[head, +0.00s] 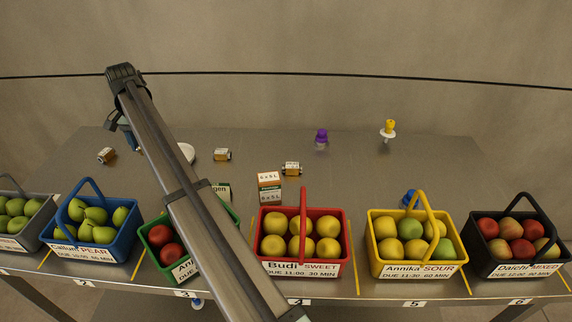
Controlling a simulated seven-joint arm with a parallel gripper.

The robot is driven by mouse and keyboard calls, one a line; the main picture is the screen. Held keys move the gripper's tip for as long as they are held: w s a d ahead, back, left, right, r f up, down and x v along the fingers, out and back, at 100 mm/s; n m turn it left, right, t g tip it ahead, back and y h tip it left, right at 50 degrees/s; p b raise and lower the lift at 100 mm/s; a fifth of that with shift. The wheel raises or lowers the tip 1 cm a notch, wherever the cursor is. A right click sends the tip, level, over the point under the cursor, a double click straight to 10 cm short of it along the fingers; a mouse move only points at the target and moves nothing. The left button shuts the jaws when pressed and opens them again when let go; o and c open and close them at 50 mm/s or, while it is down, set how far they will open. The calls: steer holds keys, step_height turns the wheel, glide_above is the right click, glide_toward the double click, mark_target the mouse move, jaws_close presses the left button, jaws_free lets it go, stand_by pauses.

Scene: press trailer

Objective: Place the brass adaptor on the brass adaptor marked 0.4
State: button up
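Several small brass-coloured cylinders with pale labels, which look like the brass adaptors, lie on the grey metal table. One adaptor (107,155) is at the far left, one adaptor (222,154) is left of the middle, and another adaptor (292,168) is at the middle. Their markings are too small to read, so I cannot tell which is marked 0.4. My arm crosses the picture from the bottom middle to the upper left and bends down there. My gripper is mostly hidden behind the arm, right of the far-left adaptor; its fingers cannot be made out.
Fruit baskets line the front edge: blue (118,240), green (152,265), red (340,235), yellow (378,245) and black (480,258), plus a grey one. Orange-white cartons (269,187), a purple-topped item (321,137), a yellow-topped item (389,128) and a white round item (187,152) stand behind.

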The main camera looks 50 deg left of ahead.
steer(key=w+d+r+m, duration=0.1)
steer(key=w+d, duration=0.1)
steer(key=w, duration=0.6)
steer(key=w+d+m, duration=0.1)
steer(key=w+d, duration=0.1)
steer(key=w, duration=0.5)
steer(key=r+n, duration=0.2)
glide_above(292, 165)
step_height(292, 165, down, 10)
steer(key=shift+f, duration=0.1)
steer(key=shift+f, duration=0.1)
steer(key=o, duration=1.1)
